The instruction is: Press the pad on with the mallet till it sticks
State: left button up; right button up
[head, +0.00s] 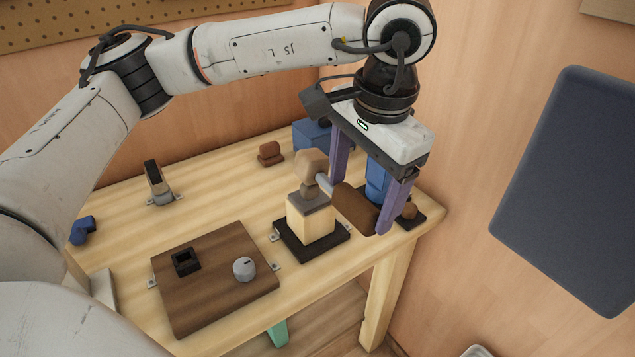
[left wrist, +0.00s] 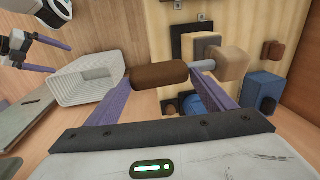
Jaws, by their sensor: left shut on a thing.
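The mallet has a brown handle (head: 357,207), a grey shaft and a tan head (head: 312,164). My left gripper (head: 361,206) is shut on the handle, which also lies between its purple fingers in the left wrist view (left wrist: 158,74). The mallet head is right over a small brown knob (head: 309,191) on the grey pad (head: 312,203); I cannot tell whether they touch. The pad is on top of a pale wooden block (head: 311,222) in a black base (head: 290,242). My right gripper (left wrist: 56,56) shows in the left wrist view, its fingers apart and empty.
A brown board (head: 210,290) with a black socket and grey knob lies front left. A black clip stand (head: 158,183), a brown piece (head: 270,153) and blue objects (head: 310,135) stand on the table. A pale ribbed crate (left wrist: 95,80) is off the table.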

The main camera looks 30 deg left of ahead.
pick_arm(q)
jog(key=shift+s+f+b, duration=0.15)
jog(key=shift+f+b, duration=0.4)
jog(key=shift+b, duration=0.05)
dwell(3.0)
jog(key=shift+r+p, duration=2.5)
jog(key=shift+r, duration=1.2)
jog(key=shift+f, duration=0.15)
